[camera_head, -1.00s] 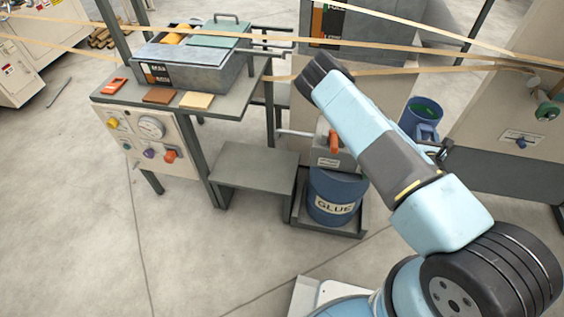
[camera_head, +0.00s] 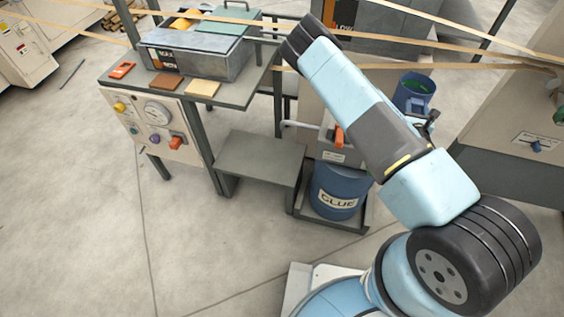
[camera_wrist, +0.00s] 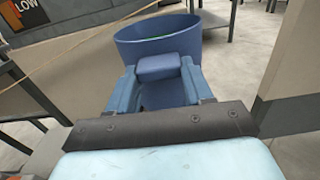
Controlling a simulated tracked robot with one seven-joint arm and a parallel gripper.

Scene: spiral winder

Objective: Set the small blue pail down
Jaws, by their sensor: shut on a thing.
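The small blue pail (camera_head: 408,101), green inside, is partly behind my arm at the right of the head view. In the wrist view the pail (camera_wrist: 158,40) fills the upper middle, roughly upright, with a blue block-like grip (camera_wrist: 160,67) on its near side. My gripper (camera_head: 430,120) is shut on this grip; its fingers (camera_wrist: 160,88) lie on either side of it. The pail appears held in the air, and its bottom is hidden in both views. I cannot tell its height above the floor.
A blue glue drum (camera_head: 340,192) stands in a grey tray left of my arm. A low grey step (camera_head: 258,158) is beside it, empty on top. A bench (camera_head: 238,92) carries a metal box (camera_head: 200,55). Tan strips (camera_head: 420,42) stretch across the back. Open floor (camera_head: 90,230) lies at front left.

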